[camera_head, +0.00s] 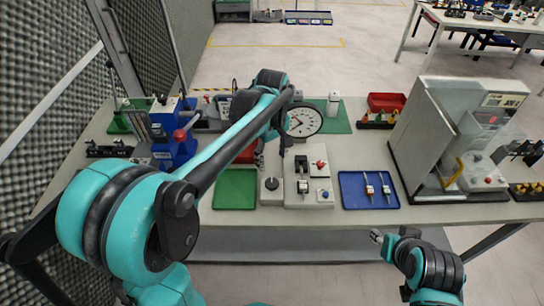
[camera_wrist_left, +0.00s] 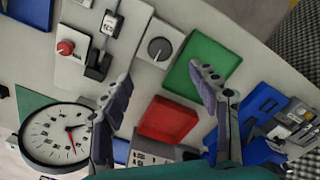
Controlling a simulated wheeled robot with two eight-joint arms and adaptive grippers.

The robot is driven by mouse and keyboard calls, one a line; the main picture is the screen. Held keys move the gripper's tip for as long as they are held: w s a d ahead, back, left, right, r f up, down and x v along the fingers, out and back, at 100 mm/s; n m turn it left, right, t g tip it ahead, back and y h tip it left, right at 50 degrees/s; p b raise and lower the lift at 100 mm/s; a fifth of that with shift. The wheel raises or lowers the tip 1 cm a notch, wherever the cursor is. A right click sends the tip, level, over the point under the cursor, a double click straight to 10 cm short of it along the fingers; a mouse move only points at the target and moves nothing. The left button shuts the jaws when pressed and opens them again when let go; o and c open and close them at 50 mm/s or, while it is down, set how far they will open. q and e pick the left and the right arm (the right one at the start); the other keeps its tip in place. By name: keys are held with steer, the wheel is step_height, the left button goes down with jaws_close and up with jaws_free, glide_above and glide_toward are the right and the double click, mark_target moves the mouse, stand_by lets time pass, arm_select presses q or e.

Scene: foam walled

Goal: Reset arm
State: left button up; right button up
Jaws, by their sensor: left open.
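My left arm stretches across the table in the head view. My left gripper (camera_head: 284,142) is over the middle of the table, mostly hidden behind its own wrist. In the left wrist view the left gripper (camera_wrist_left: 161,76) shows two spread fingers with nothing held between them. A red tray (camera_wrist_left: 167,120) and a green tray (camera_wrist_left: 203,62) lie below and beyond the fingers. A round dial gauge (camera_wrist_left: 50,138) is beside the left-hand finger. My right gripper (camera_head: 382,239) shows only as a small grey tip in front of the table's front edge; its opening cannot be made out.
On the table (camera_head: 345,218) are the dial gauge (camera_head: 303,120), the green tray (camera_head: 235,188), a switch panel (camera_head: 309,180), a blue tray (camera_head: 367,204) with two small parts, and a blue machine (camera_head: 173,140). A large grey machine (camera_head: 420,130) stands right. Dark foam lines the left wall (camera_head: 50,60).

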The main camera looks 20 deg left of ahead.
stand_by(0.4)
arm_select(q)
steer(key=s+a+f+m+t+b, duration=0.1)
steer(key=s+a+f+m+t, duration=0.1)
steer(key=s+m+t, duration=0.5)
steer(key=s+m, duration=0.4)
steer(key=s, duration=0.5)
steer(key=shift+s+f+b, duration=0.15)
steer(key=shift+b, duration=0.2)
stand_by(0.9)
